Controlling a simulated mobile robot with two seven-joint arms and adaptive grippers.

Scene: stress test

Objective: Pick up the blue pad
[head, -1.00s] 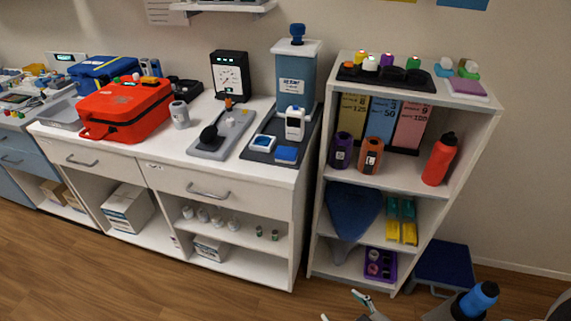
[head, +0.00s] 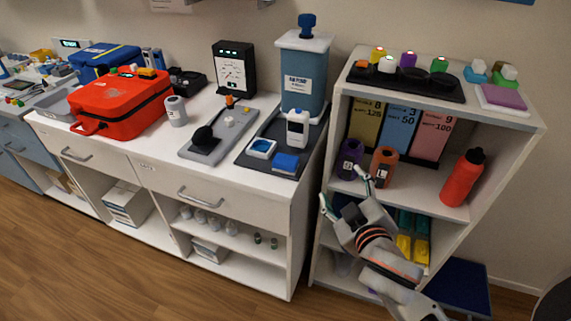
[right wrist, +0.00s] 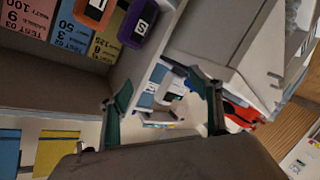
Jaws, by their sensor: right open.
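The blue pad (head: 286,162) lies flat on a dark grey tray (head: 250,158) near the front right corner of the white counter. A white-framed blue item (head: 262,147) is beside it on the left, and a white bottle-like device (head: 298,128) stands behind it. My right gripper (head: 345,192) is open and empty, in front of the shelf unit, lower and to the right of the pad. In the right wrist view its two green-tipped fingers (right wrist: 165,105) are spread apart, with the counter beyond; I cannot clearly make out the pad there. My left gripper is not in view.
The shelf unit (head: 522,120) stands right of the counter, with purple (head: 349,160) and orange (head: 383,167) containers close to my right gripper and a red bottle (head: 462,178) farther right. The floor in front is clear.

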